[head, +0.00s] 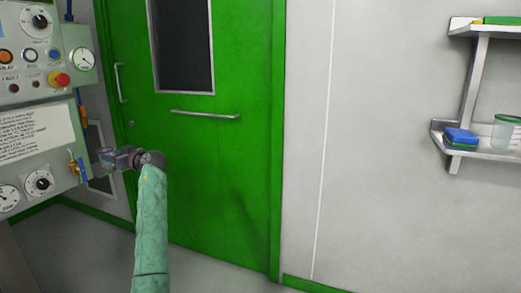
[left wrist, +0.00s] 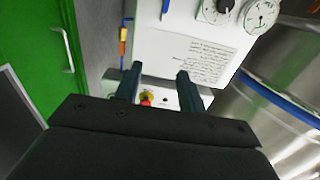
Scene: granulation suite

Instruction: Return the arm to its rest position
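My left arm, in a pale green sleeve, rises from the bottom of the head view and bends left at the wrist. Its gripper (head: 104,157) points left at the lower part of the control panel (head: 38,133). In the left wrist view the two dark fingers of the left gripper (left wrist: 158,80) stand well apart with nothing held between them. A red knob on yellow (left wrist: 147,98) shows behind them on the panel. I cannot tell from these frames whether the gripper touches the panel. My right gripper is in neither view.
A green door (head: 235,165) with a horizontal handle stands behind my arm. A wall shelf (head: 490,154) at the right holds a blue item (head: 460,136) and a clear container (head: 505,132). A shiny metal vessel (left wrist: 270,95) is at the right of the left wrist view. The floor near the door looks clear.

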